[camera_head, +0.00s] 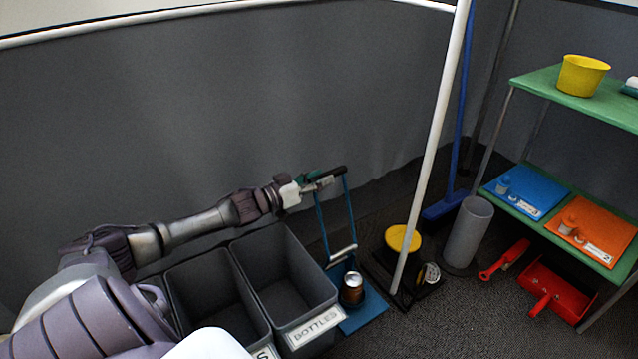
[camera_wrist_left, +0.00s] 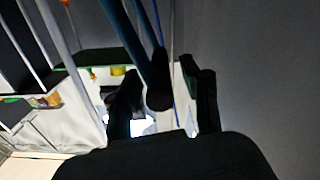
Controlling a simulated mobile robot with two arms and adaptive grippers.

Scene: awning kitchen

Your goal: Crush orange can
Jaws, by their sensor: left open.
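A can crusher with a blue frame (camera_head: 322,225) and a blue base plate (camera_head: 366,312) stands right of the bins. The can (camera_head: 352,290), dark brown-orange with a silvery top, stands upright on its base, below a light metal crossbar. A dark lever handle (camera_head: 338,172) tops the frame. My left gripper (camera_head: 318,182) is open at this handle. In the left wrist view, the round dark handle end (camera_wrist_left: 159,100) shows between the two spread fingers of my left gripper (camera_wrist_left: 163,92); contact cannot be told. My right gripper is not in view.
Dark bins, one labelled BOTTLES (camera_head: 314,326), stand left of the crusher. A white pole (camera_head: 432,150), a yellow disc (camera_head: 402,238) and a grey cylinder (camera_head: 468,232) stand to its right. A green shelf (camera_head: 600,108) is at far right. A dark wall (camera_head: 200,110) runs behind.

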